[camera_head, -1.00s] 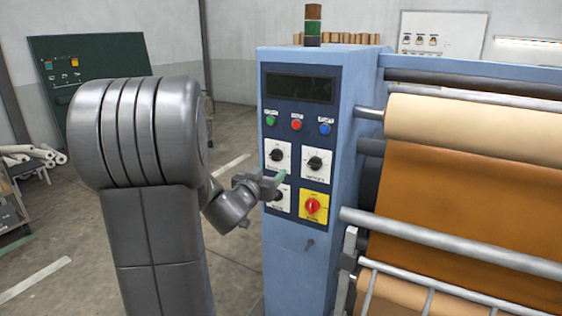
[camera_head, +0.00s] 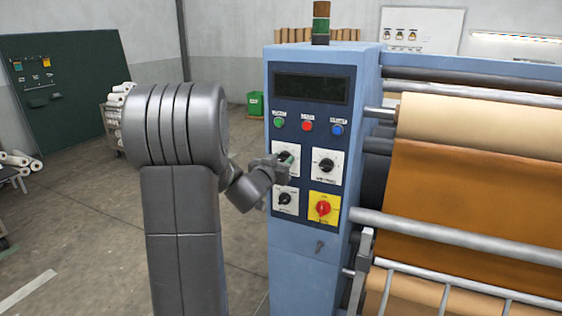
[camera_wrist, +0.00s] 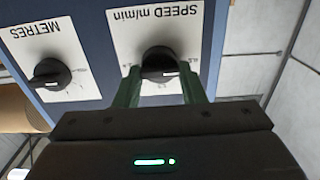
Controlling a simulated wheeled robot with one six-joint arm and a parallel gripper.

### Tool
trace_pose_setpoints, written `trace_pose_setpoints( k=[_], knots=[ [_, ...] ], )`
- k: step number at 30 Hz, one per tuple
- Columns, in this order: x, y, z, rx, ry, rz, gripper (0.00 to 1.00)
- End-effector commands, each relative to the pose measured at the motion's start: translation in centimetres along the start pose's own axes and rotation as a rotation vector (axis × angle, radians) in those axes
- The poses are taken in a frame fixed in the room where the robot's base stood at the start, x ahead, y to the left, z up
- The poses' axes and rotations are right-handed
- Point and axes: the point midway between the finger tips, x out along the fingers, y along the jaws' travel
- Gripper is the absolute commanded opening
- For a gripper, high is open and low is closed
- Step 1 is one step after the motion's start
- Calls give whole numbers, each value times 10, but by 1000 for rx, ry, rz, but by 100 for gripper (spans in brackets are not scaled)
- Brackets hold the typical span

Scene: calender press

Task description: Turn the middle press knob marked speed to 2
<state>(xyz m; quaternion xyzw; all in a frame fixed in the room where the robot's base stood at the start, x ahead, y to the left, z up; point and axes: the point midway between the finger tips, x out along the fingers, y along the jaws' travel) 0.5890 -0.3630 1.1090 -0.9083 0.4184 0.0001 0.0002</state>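The speed knob (camera_wrist: 158,63) is black and round with a grip bar, on a white plate marked "SPEED m/min" (camera_wrist: 155,25), upside down in the wrist view. In the head view it is the upper left knob (camera_head: 283,156), partly hidden by my gripper (camera_head: 289,162). In the wrist view the green fingers of my gripper (camera_wrist: 158,84) stand on either side of the knob, with a small gap visible at each side. The gripper is open around it. A white mark shows on the knob; the scale figures are too small to read.
The metres knob (camera_wrist: 50,74) sits beside the speed plate. Below are another black knob (camera_head: 285,198) and a red knob on yellow (camera_head: 323,208). Green, red and blue buttons (camera_head: 307,126) sit above, under a dark display (camera_head: 312,88). Rollers (camera_head: 480,120) stand to the right.

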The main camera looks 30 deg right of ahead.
Motion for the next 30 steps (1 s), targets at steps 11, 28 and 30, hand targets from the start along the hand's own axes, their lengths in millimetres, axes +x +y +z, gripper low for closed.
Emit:
trace_pose_setpoints(
  k=[11, 28, 30],
  knots=[
    [0, 0, 1, 39, 1, 1, 14],
    [0, 2, 4, 480, 2, 1, 14],
    [0, 2, 3, 548, 2, 0, 14]
  ],
)
